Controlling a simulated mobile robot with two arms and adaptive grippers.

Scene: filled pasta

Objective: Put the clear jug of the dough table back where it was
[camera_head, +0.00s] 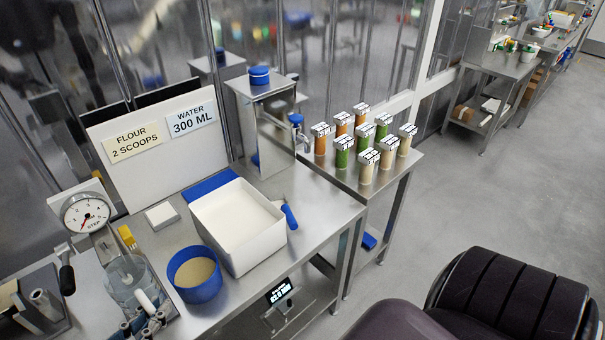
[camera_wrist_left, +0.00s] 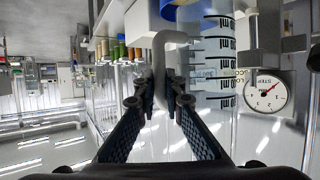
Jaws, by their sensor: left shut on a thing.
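The clear jug (camera_head: 122,272) is at the lower left of the head view, upright or nearly so, at the left part of the dough table (camera_head: 325,212). My left gripper (camera_head: 147,318) is beside it, shut on its pale handle. The wrist view, which is upside down, shows the handle (camera_wrist_left: 160,75) between the fingertips (camera_wrist_left: 160,88) and the jug's dark scale marks (camera_wrist_left: 212,60). I cannot tell whether the jug's base touches the table. My right gripper is not in view.
A blue tub (camera_head: 195,283) with tan contents stands right of the jug, then a white bin (camera_head: 265,247). A dial (camera_head: 86,212) and a yellow piece (camera_head: 127,237) are close behind the jug. A white square block (camera_head: 161,215) and a sign board (camera_head: 150,180) stand farther back.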

